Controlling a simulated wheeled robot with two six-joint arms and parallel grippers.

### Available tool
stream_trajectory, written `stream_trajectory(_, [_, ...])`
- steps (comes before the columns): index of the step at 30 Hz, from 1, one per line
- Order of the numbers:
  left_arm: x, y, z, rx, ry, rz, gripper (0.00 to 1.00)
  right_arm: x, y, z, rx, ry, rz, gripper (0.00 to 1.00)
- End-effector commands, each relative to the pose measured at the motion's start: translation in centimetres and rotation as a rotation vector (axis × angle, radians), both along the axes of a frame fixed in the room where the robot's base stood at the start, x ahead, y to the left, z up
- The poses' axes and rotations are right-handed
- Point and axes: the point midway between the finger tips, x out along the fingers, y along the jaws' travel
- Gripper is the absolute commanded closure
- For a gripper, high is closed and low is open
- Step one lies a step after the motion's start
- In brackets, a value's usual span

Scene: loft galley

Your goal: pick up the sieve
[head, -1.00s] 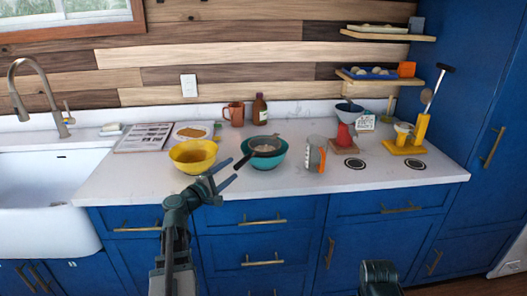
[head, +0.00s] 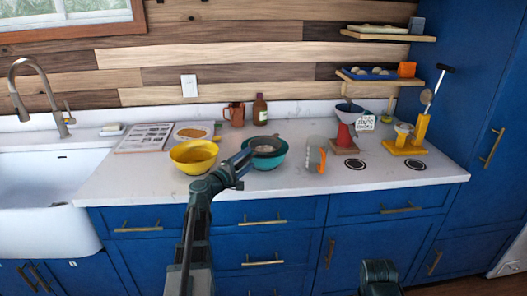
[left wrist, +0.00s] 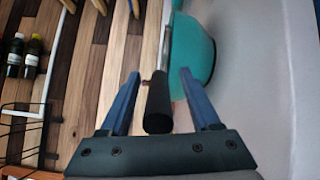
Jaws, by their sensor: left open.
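The sieve (head: 265,147) rests in the mouth of a teal bowl (head: 268,162) on the white counter. In the left wrist view its black handle (left wrist: 159,107) lies between the two blue fingers, with a gap on each side. The teal bowl (left wrist: 195,50) shows beyond the fingers there. My left gripper (head: 241,164) is open at the left side of the bowl and hides the handle in the head view. It also shows in the left wrist view (left wrist: 160,80). My right gripper is not in view; only a dark part of my right arm shows at the bottom.
A yellow bowl (head: 194,156) stands close to the left of my left gripper. A clear jug with orange marks (head: 316,155) stands right of the teal bowl. The counter's front strip is clear.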

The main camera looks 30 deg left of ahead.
Motion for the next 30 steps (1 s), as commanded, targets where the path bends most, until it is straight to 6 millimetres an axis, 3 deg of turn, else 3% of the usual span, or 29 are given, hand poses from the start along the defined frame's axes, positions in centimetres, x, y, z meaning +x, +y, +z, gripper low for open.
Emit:
stream_trajectory(5, [-0.06,0.00,-0.01,0.000,0.000,0.000,0.37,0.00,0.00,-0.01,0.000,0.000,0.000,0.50])
stream_trajectory(15, [-0.08,0.00,-0.01,0.000,0.000,0.000,0.98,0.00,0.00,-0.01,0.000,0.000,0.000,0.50])
stream_trajectory(16, [-0.08,0.00,-0.01,0.000,0.000,0.000,1.00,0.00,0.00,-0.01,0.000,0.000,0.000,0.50])
stream_trajectory(30, [-0.08,0.01,-0.01,0.000,0.000,0.000,1.00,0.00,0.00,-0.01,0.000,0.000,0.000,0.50])
